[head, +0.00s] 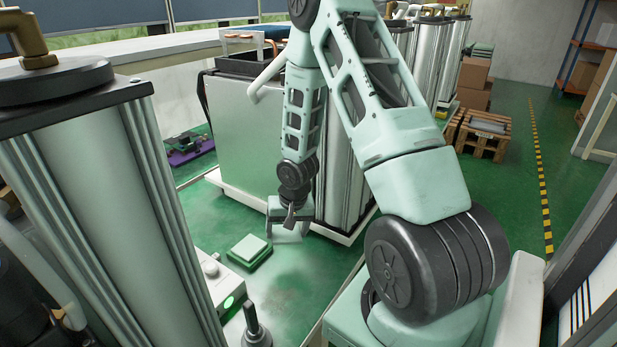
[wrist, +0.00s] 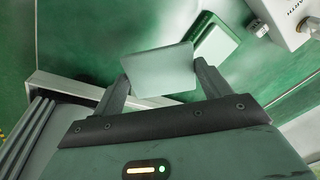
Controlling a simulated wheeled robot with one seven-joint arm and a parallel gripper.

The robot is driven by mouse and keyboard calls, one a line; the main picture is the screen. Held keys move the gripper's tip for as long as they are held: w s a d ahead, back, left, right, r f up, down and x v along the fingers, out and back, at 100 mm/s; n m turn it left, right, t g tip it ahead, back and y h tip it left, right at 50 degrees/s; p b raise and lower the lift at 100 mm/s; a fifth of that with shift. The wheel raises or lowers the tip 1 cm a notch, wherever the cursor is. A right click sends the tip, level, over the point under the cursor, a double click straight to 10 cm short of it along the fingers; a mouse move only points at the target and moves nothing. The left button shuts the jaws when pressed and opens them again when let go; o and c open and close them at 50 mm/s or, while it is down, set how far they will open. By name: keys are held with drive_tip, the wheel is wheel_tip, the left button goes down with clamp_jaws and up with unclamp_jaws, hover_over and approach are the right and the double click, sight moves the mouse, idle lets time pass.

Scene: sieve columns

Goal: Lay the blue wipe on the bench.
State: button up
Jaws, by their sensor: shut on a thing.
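My gripper (head: 288,213) hangs low beside the base of a metal column, above the green bench top (head: 300,275). It is shut on a flat, pale grey-green square piece, which I take to be the wipe (wrist: 160,69); it does not look clearly blue. In the wrist view the piece lies between the two fingers of my gripper (wrist: 163,84).
A green-edged pale block (head: 249,249) lies left of my gripper. Beside it is a white box (head: 220,278) with a button and green light. A metal cabinet (head: 245,135) and tall columns stand behind and at the left.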

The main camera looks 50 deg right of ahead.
drive_tip(key=s+d+g, duration=0.2)
drive_tip(key=s+d, duration=0.2)
drive_tip(key=s, duration=0.3)
hover_over(316, 264)
wheel_tip(316, 264, down, 4)
drive_tip(key=shift+s+f, duration=0.1)
drive_tip(key=shift+f, duration=2.5)
drive_tip(key=o, duration=0.9)
wheel_tip(316, 264, up, 12)
drive_tip(key=shift+r, duration=0.1)
